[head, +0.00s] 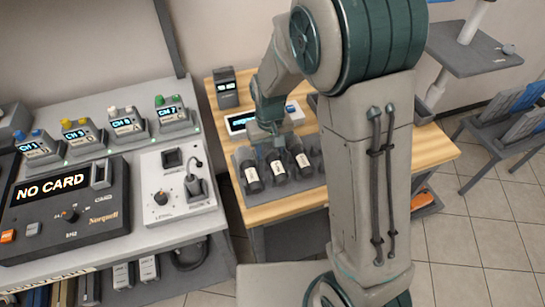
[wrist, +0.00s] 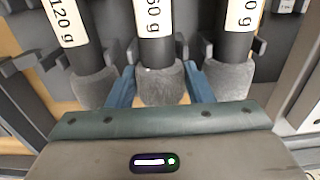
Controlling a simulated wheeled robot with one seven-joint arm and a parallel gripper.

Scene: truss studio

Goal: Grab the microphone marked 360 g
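Three dark microphones with grey foam heads stand side by side in a grey rack (head: 240,160) on a wooden table. In the wrist view the left microphone (wrist: 92,72) is labelled 120 g. The middle microphone (wrist: 159,72) shows "60 g", with any leading digit cut off by the frame edge. The right microphone (wrist: 235,65) shows only "0 g". My gripper (wrist: 160,82) has its blue fingers on either side of the middle microphone's head, seemingly with slight gaps. It also shows over the rack in the head view (head: 265,140), where the labels are too small to read.
The neighbouring microphones stand close to my fingers on both sides. A display box (head: 245,121) and a small dark device (head: 226,88) stand behind the rack. A left table holds a card reader (head: 65,205) reading NO CARD and several channel units.

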